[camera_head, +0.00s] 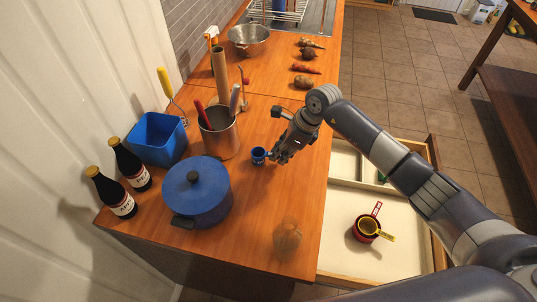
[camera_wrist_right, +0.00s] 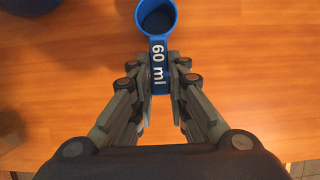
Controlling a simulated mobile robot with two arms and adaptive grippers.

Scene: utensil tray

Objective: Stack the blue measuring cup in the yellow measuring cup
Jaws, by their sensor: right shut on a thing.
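The blue measuring cup (camera_head: 258,155) is at my right gripper (camera_head: 272,157), over the wooden counter beside the blue pot. In the right wrist view the cup (camera_wrist_right: 155,17) opens toward the camera, and its handle marked "60 ml" lies between the fingers of my right gripper (camera_wrist_right: 160,80), which are shut on it. I cannot tell whether the cup touches the counter. My left gripper is not in view.
The blue lidded pot (camera_head: 197,190), a metal utensil can (camera_head: 218,136), a blue bin (camera_head: 158,138) and two dark bottles (camera_head: 110,193) stand left of the gripper. Several vegetables (camera_head: 304,68) lie farther back. The open drawer (camera_head: 340,262) has bare floor around the cups.

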